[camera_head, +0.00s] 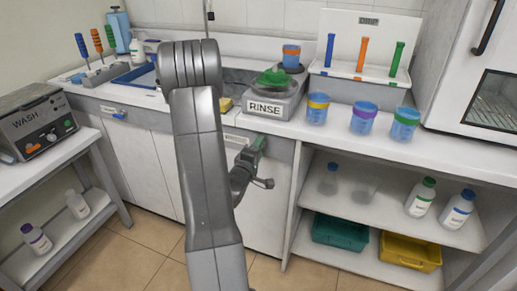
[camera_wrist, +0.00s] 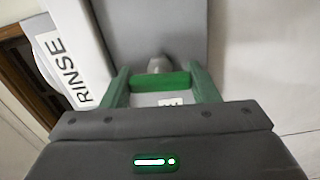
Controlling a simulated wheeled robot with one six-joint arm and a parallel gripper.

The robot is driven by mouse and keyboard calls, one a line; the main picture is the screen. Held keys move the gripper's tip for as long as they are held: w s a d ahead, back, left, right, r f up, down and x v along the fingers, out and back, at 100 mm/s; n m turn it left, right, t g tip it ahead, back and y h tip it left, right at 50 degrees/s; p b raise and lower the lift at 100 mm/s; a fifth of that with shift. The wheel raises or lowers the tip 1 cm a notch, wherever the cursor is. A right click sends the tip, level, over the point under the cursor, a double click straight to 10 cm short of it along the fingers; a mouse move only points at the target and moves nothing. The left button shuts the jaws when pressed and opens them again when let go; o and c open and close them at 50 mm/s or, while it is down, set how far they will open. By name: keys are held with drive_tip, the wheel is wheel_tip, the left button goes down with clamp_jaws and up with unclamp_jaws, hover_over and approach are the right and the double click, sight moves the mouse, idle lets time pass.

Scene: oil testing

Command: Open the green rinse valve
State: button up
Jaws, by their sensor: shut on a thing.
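The green rinse valve (camera_wrist: 160,80) shows in the wrist view as a green bar on a grey stem, set on a grey panel beside the RINSE label (camera_wrist: 68,72). My gripper (camera_wrist: 163,88) has its two green fingers at either end of the bar and is shut on it. In the head view my gripper (camera_head: 252,154) is at the counter's front face, below the rinse station (camera_head: 265,107) with its green top. The valve cannot be told apart from my fingers there. A small white tag shows between the fingers in the wrist view.
Several cups with coloured bands, one of them purple (camera_head: 363,118), stand on the counter right of the rinse station. A shelf (camera_head: 385,207) with bottles and bins is right of my gripper. The wash unit (camera_head: 37,122) is at far left. Floor in front is clear.

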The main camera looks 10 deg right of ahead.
drive_tip(key=shift+n, duration=0.6)
drive_tip(key=o, duration=1)
drive_tip(key=v, duration=1.3)
drive_tip(key=shift+s+a+b, duration=0.3)
drive_tip(key=x, duration=1.4)
drive_tip(key=shift+p, duration=0.4)
drive_tip(key=shift+s, duration=0.1)
